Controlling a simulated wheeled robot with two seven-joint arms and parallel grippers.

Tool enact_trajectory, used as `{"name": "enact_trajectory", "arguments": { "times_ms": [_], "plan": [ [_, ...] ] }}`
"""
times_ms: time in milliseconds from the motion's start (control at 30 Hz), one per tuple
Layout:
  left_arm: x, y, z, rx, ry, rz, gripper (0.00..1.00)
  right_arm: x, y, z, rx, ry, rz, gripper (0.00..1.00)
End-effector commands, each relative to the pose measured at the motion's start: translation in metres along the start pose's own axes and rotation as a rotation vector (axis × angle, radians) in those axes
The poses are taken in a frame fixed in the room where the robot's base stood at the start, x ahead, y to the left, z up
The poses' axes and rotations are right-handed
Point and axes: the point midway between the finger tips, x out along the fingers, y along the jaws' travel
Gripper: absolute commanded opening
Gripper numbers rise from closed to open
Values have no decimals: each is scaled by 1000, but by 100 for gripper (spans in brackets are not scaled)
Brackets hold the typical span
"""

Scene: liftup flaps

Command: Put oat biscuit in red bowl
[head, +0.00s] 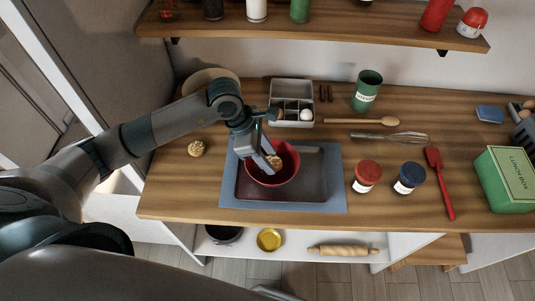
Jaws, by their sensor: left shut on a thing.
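The red bowl (288,177) stands on a dark tray on a blue mat. My left gripper (270,160) reaches down into the bowl's opening from above and is shut on an oat biscuit (275,161). The biscuit is inside the bowl's outline; I cannot tell whether it touches the bowl. A second oat biscuit (196,149) lies on the wooden counter to the left of the mat. My right gripper is out of view.
The dark tray (312,160) lies on the blue mat (338,190). A red-lidded jar (367,175) and a dark-lidded jar (409,177) stand to its right. A grey box with an egg (292,92) stands behind. A shelf (340,29) runs above the counter.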

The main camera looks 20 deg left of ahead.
Motion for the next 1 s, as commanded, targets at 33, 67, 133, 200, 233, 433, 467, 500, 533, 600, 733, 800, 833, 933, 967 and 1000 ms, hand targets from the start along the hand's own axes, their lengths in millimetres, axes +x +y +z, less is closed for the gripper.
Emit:
{"name": "enact_trajectory", "arguments": {
  "times_ms": [33,67,133,200,233,433,467,500,533,600,733,800,833,933,967,1000],
  "plan": [
    [0,0,0,0,0,0,19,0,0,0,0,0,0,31],
    [0,0,0,0,0,0,19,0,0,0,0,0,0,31],
    [0,0,0,0,0,0,57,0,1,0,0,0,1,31],
    [0,0,0,0,0,0,62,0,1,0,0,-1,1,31],
    [0,0,0,0,0,0,62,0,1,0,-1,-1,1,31],
    [0,0,0,0,0,0,62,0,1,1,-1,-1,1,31],
    [0,0,0,0,0,0,62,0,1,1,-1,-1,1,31],
    [0,0,0,0,0,0,62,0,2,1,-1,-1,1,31],
    [0,0,0,0,0,0,62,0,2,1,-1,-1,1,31],
    [0,0,0,0,0,0,62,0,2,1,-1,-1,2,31],
    [0,0,0,0,0,0,62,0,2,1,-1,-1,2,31],
    [-1,0,0,0,0,0,62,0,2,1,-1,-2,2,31],
    [-2,0,1,0,0,0,62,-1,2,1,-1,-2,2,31],
    [-7,1,3,1,0,1,62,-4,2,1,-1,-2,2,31],
    [-10,1,4,1,0,1,62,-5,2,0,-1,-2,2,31],
    [-14,1,6,1,0,1,62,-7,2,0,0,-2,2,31]
  ]
}}
